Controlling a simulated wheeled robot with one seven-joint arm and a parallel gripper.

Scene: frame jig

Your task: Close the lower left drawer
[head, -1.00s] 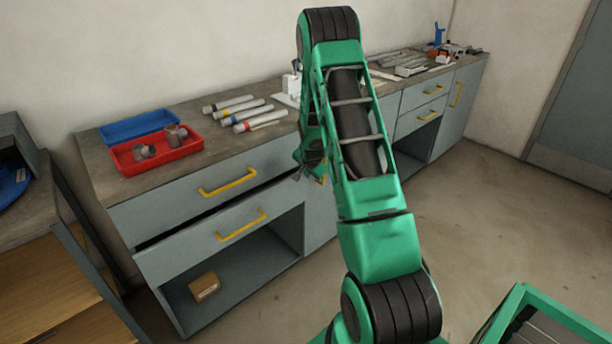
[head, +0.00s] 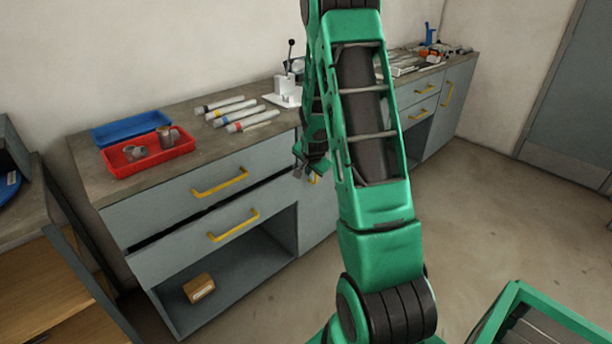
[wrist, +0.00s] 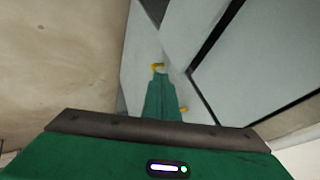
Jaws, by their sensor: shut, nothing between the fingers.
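The lower left drawer (head: 180,254) is grey with a yellow bar handle (head: 233,226). It stands out a little from the cabinet, with a dark gap along its top edge, below the closed upper drawer (head: 160,209). My gripper (head: 304,170) is shut and empty, near the right end of the drawers in the head view and apart from the lower drawer's handle. In the wrist view, my green gripper (wrist: 162,92) points at grey cabinet fronts, with small yellow parts beside it. The arm hides part of the cabinet to the right.
The worktop holds a red tray (head: 191,148) with metal parts, a blue tray (head: 130,127), several tubes (head: 250,122) and a white fixture (head: 284,97). A cardboard box (head: 199,287) lies in the open bay below the drawer. Floor to the right is clear.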

